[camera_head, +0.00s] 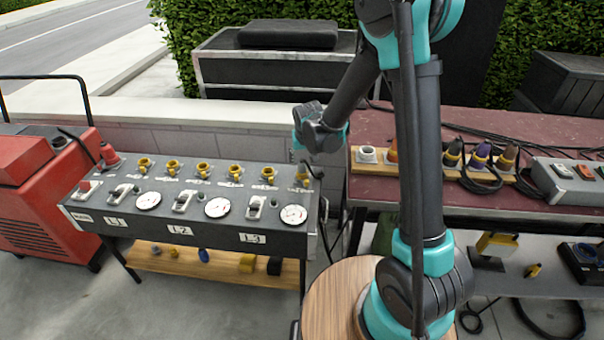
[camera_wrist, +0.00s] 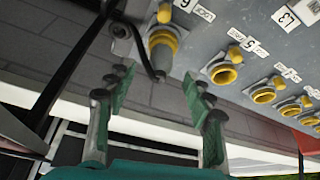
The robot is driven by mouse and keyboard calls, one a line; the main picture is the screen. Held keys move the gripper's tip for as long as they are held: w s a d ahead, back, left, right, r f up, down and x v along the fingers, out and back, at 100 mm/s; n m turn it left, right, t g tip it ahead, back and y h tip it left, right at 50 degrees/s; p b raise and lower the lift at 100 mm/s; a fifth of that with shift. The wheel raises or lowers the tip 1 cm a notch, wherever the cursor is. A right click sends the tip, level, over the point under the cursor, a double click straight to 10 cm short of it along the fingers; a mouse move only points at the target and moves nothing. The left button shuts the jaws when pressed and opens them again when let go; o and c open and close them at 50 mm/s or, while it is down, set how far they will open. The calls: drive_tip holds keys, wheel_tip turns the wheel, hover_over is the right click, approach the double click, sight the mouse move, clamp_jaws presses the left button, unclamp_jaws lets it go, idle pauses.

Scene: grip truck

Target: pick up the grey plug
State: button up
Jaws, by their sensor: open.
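A grey plug (camera_wrist: 161,52) with a yellow ring and a dark cable sits in the end socket of the panel in the wrist view. In the head view a plug with a black cable (camera_head: 304,172) shows at the panel's right end, small and partly unclear. My gripper (camera_wrist: 157,76) is open, its two green-padded fingers spread either side of the plug's line. The plug lies just beyond the fingertips, and nothing is between them. In the head view my gripper is at the panel's right end, its fingers hard to make out.
The grey socket panel (camera_head: 185,228) holds a row of yellow sockets, levers and dials. A red table (camera_head: 540,130) at the right bears more plugs on a wooden strip and a switch box. A red machine (camera_head: 40,190) stands at the left, a low wall (camera_head: 240,145) behind.

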sight(302, 161)
drive_tip(key=shift+x, duration=2.6)
drive_tip(key=shift+c, duration=0.5)
clamp_jaws()
